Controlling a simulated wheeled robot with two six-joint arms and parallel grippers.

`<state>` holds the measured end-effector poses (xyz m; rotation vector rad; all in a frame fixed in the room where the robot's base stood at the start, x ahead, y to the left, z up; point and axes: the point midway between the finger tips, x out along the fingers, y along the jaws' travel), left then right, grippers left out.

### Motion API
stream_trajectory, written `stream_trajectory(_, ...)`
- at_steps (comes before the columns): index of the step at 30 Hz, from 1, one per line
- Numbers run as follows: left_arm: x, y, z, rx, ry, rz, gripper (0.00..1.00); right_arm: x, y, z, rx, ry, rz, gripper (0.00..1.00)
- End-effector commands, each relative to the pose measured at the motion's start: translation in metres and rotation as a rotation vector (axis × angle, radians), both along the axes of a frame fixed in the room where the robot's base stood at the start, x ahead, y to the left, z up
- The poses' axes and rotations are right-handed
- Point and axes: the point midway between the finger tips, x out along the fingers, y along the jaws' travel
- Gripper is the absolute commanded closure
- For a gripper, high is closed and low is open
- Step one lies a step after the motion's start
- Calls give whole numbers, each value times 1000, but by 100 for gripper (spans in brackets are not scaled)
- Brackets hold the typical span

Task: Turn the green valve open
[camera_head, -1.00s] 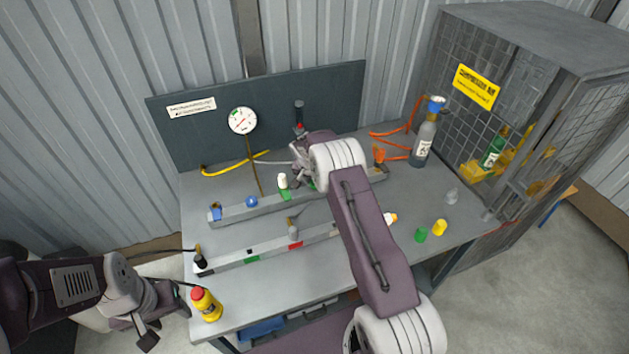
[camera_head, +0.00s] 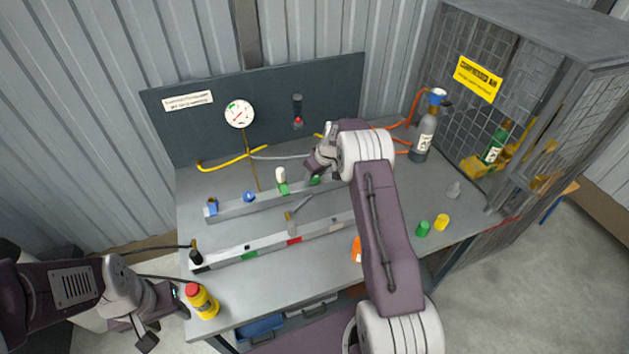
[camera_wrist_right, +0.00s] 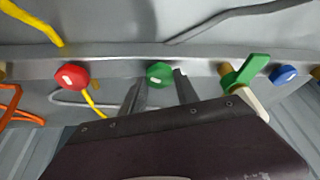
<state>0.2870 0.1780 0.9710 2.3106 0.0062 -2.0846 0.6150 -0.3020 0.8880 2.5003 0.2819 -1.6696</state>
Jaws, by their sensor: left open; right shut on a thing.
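A round green valve knob (camera_head: 315,181) sits on the rear grey rail. In the right wrist view this green valve (camera_wrist_right: 159,74) shows between my right gripper's fingers (camera_wrist_right: 158,90), which are shut on it. In the head view my right gripper (camera_head: 312,174) reaches down to it from the right, and the wrist hides part of the rail. A second green part, a lever valve with a white handle (camera_head: 282,179), stands just left of it and also shows in the right wrist view (camera_wrist_right: 238,75). My left gripper (camera_head: 163,318) is open and empty, at the bench's front left corner.
A yellow bottle with a red cap (camera_head: 202,301) stands close to my left gripper. A blue knob (camera_head: 249,197) is further left on the rail; a red knob (camera_wrist_right: 71,77) shows in the wrist view. A gas bottle (camera_head: 424,135) and mesh cage (camera_head: 490,50) stand at right.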

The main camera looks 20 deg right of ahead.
Motion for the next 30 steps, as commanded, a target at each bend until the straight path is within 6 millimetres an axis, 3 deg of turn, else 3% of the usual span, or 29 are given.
stream_trajectory(1, 0, 0, -12, 0, 0, 0, 50, 1, -2, -6, -2, -5, 38, 100)
stream_trajectory(7, 0, 0, -26, 0, 0, 0, 50, 1, -3, -3, -1, -3, 214, 100)
stream_trajectory(18, 0, 0, -31, 0, 0, 0, 50, 1, -3, 0, -3, -1, 440, 100)
stream_trajectory(30, 0, 0, -32, 0, 0, 0, 50, 1, -4, 1, -4, 0, 519, 100)
